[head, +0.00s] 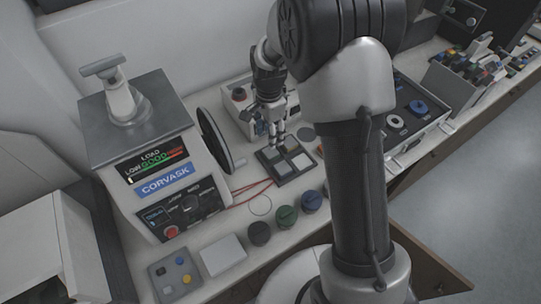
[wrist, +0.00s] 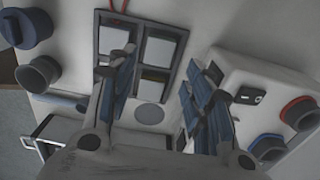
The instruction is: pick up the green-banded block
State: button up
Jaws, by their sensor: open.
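A dark tray (head: 287,178) with square compartments holds pale-topped blocks on the bench, right of the grey-topped machine. In the wrist view the tray (wrist: 137,17) shows at upper middle, with blocks at upper left (wrist: 113,40), upper right (wrist: 161,50) and lower right (wrist: 152,88). The lower right block shows a thin yellow-green edge, possibly the green band; I cannot be sure. My gripper (head: 277,138) is open and empty above the tray's back side. In the wrist view my gripper (wrist: 160,78) has its left finger over the tray's left side, hiding part of it.
The CORVASK machine (head: 160,175) stands left of the tray, with a black disc (head: 213,140) on its side. A white control box (head: 237,97) stands close behind my gripper. Several round knobs, including a green one (head: 286,217), sit in front. Red cables run beside the tray.

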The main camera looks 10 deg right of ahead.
aim_at(271, 152)
jog(key=f+b, duration=0.1)
jog(key=f, duration=0.2)
jog(key=f+b, duration=0.1)
jog(key=f, duration=0.2)
jog(key=f+b, duration=0.1)
jog(key=f, duration=0.1)
jog(key=shift+w+d+f, duration=0.1)
jog(key=shift+d+f, duration=0.15)
jog(key=shift+f, duration=0.15)
jog(key=shift+r, duration=0.1)
jog(key=shift+c, duration=0.2)
grip_shut()
